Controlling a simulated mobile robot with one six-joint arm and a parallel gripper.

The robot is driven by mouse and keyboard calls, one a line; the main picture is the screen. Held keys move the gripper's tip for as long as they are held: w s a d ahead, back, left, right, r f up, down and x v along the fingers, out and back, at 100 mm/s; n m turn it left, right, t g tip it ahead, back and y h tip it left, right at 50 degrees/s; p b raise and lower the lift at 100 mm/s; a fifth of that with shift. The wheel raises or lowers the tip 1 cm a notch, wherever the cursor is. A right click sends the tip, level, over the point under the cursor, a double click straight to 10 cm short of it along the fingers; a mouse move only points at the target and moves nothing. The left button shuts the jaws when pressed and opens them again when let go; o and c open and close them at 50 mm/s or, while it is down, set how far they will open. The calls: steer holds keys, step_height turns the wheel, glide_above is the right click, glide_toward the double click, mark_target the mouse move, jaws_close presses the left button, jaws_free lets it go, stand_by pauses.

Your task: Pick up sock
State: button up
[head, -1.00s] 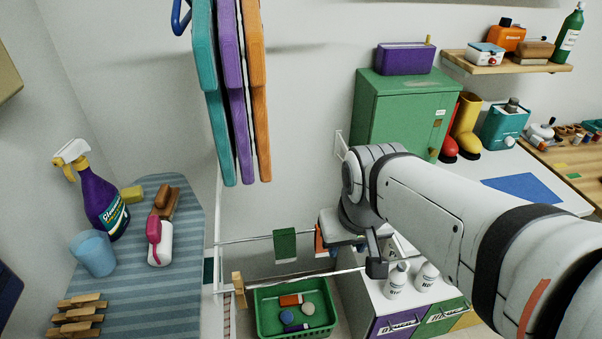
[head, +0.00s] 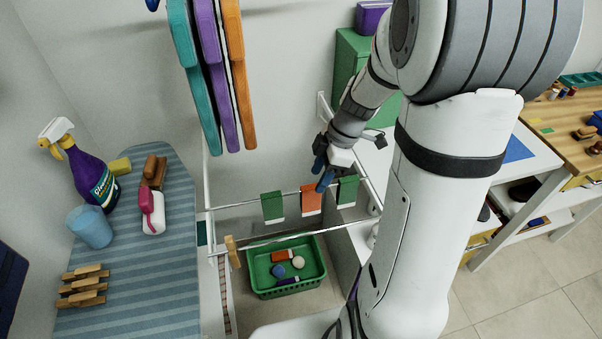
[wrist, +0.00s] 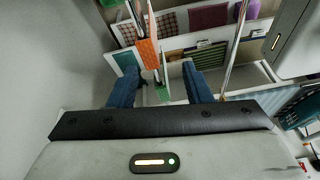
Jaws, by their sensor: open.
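No item is clearly recognisable as a sock. Small cloths hang on a white rail in the head view: a green one (head: 272,207) at left, an orange one (head: 311,199) in the middle and another green one (head: 347,191) at right. My gripper (head: 321,176), with blue fingers, is open and points down close above the orange and right green cloths. In the wrist view my gripper (wrist: 161,82) has its fingers wide apart. An orange cloth (wrist: 148,58) and a green cloth (wrist: 162,92) show edge-on in line with the gap; I cannot tell whether they touch the fingers.
A green basket (head: 256,284) with several small items sits below the rails. A wooden peg (head: 232,251) is on the front rail. A striped board (head: 135,255) with a spray bottle (head: 90,178) stands left. Teal, purple and orange panels (head: 232,80) hang above.

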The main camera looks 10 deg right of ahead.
mark_target(312, 186)
steer(key=shift+w+d+f+n, duration=0.2)
steer(key=shift+w+f+n, duration=0.3)
steer(key=shift+n, duration=0.2)
steer(key=shift+a+f+y, duration=0.1)
steer(key=shift+f+y, duration=0.15)
steer(key=shift+y, duration=0.05)
steer(key=p+x, duration=0.2)
steer(key=x, duration=0.5)
steer(key=shift+w+f, duration=0.15)
steer(key=shift+f, duration=0.05)
steer(key=shift+c, duration=0.3)
jaws_close()
steer(key=shift+r, duration=0.1)
